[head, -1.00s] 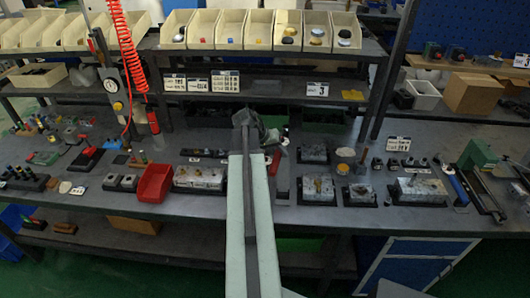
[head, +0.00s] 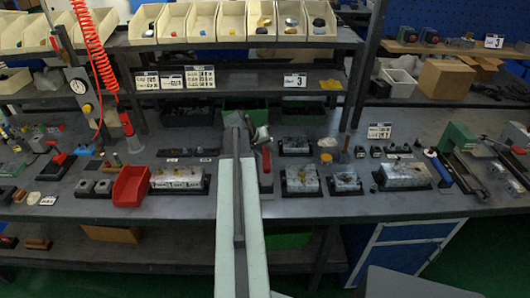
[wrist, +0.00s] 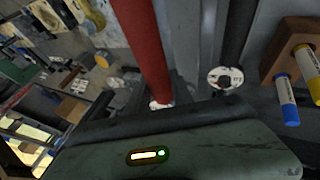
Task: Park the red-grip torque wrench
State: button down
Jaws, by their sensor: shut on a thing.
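A torque wrench with a red grip (head: 266,158) shows beside the end of my arm in the head view, above the bench. In the wrist view its red grip (wrist: 143,48) runs from the top edge down to a pale end close to my gripper. My gripper (head: 258,137) is shut on the wrench. In the wrist view the dark bar and grey-green housing of my gripper fill the bottom. The wrench's far end is hidden, and my arm hides part of the bench behind it.
A red bin (head: 131,186) and a valve block (head: 177,179) stand left of my arm. More valve blocks (head: 301,180) stand right of it, with a blue-handled tool (head: 438,168) beyond. Shelves of cream bins (head: 202,20) rise behind. A red coiled hose (head: 94,50) hangs at left.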

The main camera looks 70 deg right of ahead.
notch_tip(320, 180, down, 5)
jog(key=b, duration=0.5)
jog(key=shift+f, duration=0.15)
dwell(0.9)
jog(key=shift+f+b, duration=1.85)
jog(key=shift+b, duration=0.15)
jog(key=c, duration=1)
grip_release()
jog(key=shift+r, duration=0.1)
jog(key=shift+c, duration=0.2)
jog(key=shift+a, duration=0.1)
